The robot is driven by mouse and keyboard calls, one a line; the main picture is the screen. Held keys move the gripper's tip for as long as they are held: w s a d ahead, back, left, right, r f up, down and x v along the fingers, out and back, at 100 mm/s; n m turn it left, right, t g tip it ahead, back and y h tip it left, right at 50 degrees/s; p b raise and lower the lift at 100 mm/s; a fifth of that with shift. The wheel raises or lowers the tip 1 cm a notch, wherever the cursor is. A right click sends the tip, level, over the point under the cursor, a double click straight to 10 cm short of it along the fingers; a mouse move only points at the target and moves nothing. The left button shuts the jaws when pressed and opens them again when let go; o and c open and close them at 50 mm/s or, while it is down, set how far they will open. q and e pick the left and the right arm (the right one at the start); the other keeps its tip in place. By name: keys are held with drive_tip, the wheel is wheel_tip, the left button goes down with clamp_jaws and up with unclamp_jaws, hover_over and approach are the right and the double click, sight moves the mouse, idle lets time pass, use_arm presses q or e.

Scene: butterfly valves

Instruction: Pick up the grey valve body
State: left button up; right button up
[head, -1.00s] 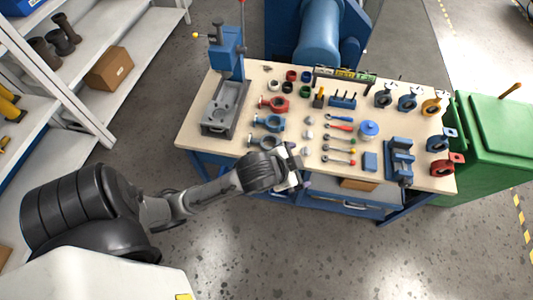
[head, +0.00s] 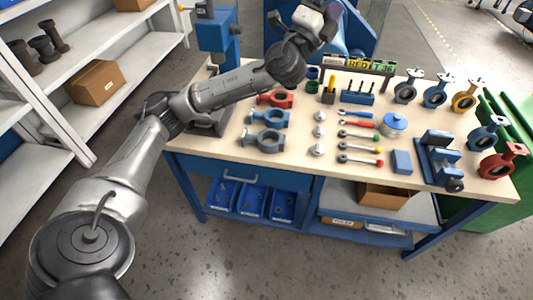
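The grey valve body (head: 265,140) lies on the workbench (head: 290,170) near its front left edge, a ring with a side stub. A blue-grey valve body (head: 267,117) lies just behind it, and a red one (head: 274,98) lies behind that, partly covered by my arm. My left gripper (head: 322,20) is raised at the top of the view, apart from the grey valve body. Its fingers are too small and turned to tell whether they are open. My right gripper is not in view.
A press (head: 218,40) stands at the bench's left. Valve discs, stems and wrenches (head: 360,148) fill the middle. Assembled valves (head: 436,92) stand at the right, with a vise (head: 437,158) in front. A green cabinet (head: 515,110) adjoins the right end.

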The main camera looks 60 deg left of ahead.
use_arm(q)
wheel_tip(320, 180, down, 3)
drive_tip(key=w+m+g+h, duration=0.1)
drive_tip(key=w+m+h, duration=0.1)
drive_tip(key=m+h, duration=0.9)
drive_tip(key=m+g+y, duration=0.5)
drive_tip(key=m+g, duration=1.1)
drive_tip(key=g, duration=0.8)
hover_over(266, 137)
drive_tip(key=s+d, duration=0.1)
drive_tip(key=d, duration=0.1)
wheel_tip(266, 137, down, 29)
wheel_tip(266, 137, down, 8)
drive_tip(key=b, duration=0.2)
drive_tip(key=shift+s+r+b, duration=0.15)
drive_tip(key=shift+b, duration=0.15)
drive_tip(key=shift+f, duration=0.45)
wheel_tip(266, 137, down, 4)
drive_tip(key=b, duration=0.2)
drive_tip(key=shift+d+f+b, duration=0.1)
drive_tip(key=shift+f+b, duration=0.1)
drive_tip(key=shift+b, duration=0.1)
drive_tip(key=shift+f, duration=0.4)
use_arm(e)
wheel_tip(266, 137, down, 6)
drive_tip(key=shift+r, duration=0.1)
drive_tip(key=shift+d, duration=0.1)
